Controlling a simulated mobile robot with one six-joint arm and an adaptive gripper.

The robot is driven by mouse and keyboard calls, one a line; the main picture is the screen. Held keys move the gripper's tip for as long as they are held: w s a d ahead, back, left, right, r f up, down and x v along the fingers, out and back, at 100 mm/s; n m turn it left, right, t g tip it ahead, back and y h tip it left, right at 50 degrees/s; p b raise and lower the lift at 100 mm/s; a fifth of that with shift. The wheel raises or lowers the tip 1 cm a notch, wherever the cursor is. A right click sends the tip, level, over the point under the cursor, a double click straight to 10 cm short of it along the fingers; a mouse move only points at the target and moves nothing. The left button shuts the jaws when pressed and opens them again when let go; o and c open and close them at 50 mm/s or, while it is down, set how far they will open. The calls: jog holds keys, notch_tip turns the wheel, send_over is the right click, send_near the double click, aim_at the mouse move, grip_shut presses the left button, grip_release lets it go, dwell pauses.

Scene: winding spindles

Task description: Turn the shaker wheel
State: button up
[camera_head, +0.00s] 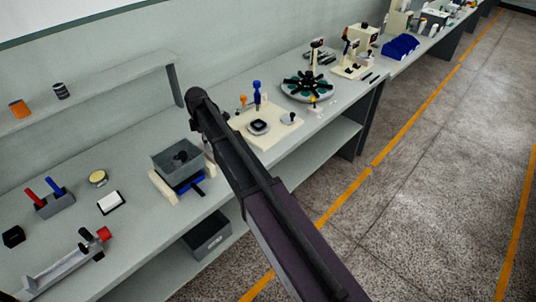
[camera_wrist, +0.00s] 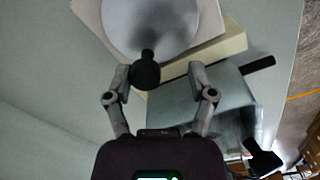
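The shaker wheel (camera_wrist: 150,22) is a large smooth grey disc at the top of the wrist view, in front of a cream plate. A black round knob (camera_wrist: 145,74) on a short dark stem stands out from its lower part. My gripper (camera_wrist: 159,70) is open, with one finger on each side of the knob. The knob is nearer the left finger; I cannot tell whether they touch. In the head view the shaker's grey box (camera_head: 172,170) sits between cream supports (camera_head: 161,187). My arm hides the wheel and gripper tips there.
The floor aisle (camera_head: 430,170) is clear.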

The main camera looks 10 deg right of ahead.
jog(key=n, duration=0.3)
jog(key=shift+s+d, duration=0.25)
jog(key=shift+s, duration=0.15)
jog(key=shift+r+n+p, duration=0.3)
jog(key=shift+r+p, duration=0.15)
jog(key=shift+r, duration=0.05)
notch_tip(320, 180, up, 13)
jog(key=p, duration=1.3)
jog(key=s+d+f+m+b, duration=0.3)
jog(key=s+d+m, duration=0.6)
jog(key=s+d+f+m+b, duration=0.3)
jog(key=s+d+m, duration=0.6)
jog(key=s+d, duration=0.1)
jog(key=shift+s+d, duration=0.2)
jog(key=shift+d, duration=0.05)
